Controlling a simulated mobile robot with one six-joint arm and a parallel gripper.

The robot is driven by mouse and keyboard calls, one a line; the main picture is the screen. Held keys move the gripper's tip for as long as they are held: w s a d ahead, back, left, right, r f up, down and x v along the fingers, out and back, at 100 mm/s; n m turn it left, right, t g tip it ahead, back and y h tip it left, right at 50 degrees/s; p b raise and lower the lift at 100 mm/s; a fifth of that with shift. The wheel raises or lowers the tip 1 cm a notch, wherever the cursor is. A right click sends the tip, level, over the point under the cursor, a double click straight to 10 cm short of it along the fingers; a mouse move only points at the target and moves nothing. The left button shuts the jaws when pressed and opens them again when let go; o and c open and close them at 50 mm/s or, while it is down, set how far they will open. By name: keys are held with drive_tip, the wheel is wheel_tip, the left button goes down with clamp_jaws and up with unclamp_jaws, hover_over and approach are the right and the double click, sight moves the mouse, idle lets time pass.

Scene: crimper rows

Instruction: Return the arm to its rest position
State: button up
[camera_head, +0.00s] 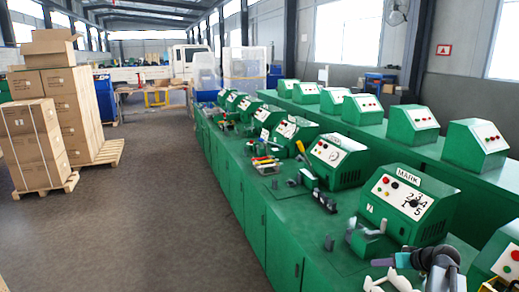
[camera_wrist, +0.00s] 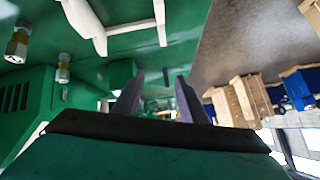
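My gripper (camera_wrist: 160,80) shows in the wrist view as two dark, purplish fingers standing apart. Nothing shows held between them. In the head view my arm (camera_head: 436,260) reaches in at the lower right, low over the near end of the green bench (camera_head: 312,243) and in front of the MARK machine (camera_head: 408,205). The wrist view looks along the bench with the picture turned over, the bench surface at the top.
A white part (camera_head: 392,281) lies on the bench beside my arm. Grey metal fixtures (camera_head: 364,240) stand just beyond it. More green machines (camera_head: 338,161) line the bench, with a second row (camera_head: 412,128) behind. Stacked cartons (camera_head: 35,138) stand on pallets at left. The floor (camera_head: 150,220) between is clear.

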drive_tip(key=s+a+f+g, duration=0.1)
drive_tip(key=a+f+g, duration=0.1)
drive_tip(key=a+f, duration=0.55)
drive_tip(key=s+a+f+g, duration=0.1)
drive_tip(key=a+f+g, duration=0.25)
drive_tip(key=a, duration=0.75)
drive_tip(key=s+a+f+g+h, duration=0.1)
drive_tip(key=s+a+f+h, duration=0.1)
drive_tip(key=s+a+f, duration=0.45)
drive_tip(key=s+a+f+g+h, duration=0.1)
drive_tip(key=s+a+f+g, duration=0.2)
drive_tip(key=a, duration=0.6)
drive_tip(key=s+f+g+b, duration=0.2)
drive_tip(key=s+f+b, duration=0.7)
drive_tip(key=s+f, duration=0.4)
drive_tip(key=s+f+g+b, duration=0.2)
drive_tip(key=s+f+b, duration=0.7)
drive_tip(key=f, duration=1.5)
drive_tip(key=s, duration=0.3)
drive_tip(key=shift+s+a+f, duration=0.2)
drive_tip(key=shift+s+f, duration=0.1)
drive_tip(key=shift+s, duration=0.05)
drive_tip(key=shift+g, duration=0.25)
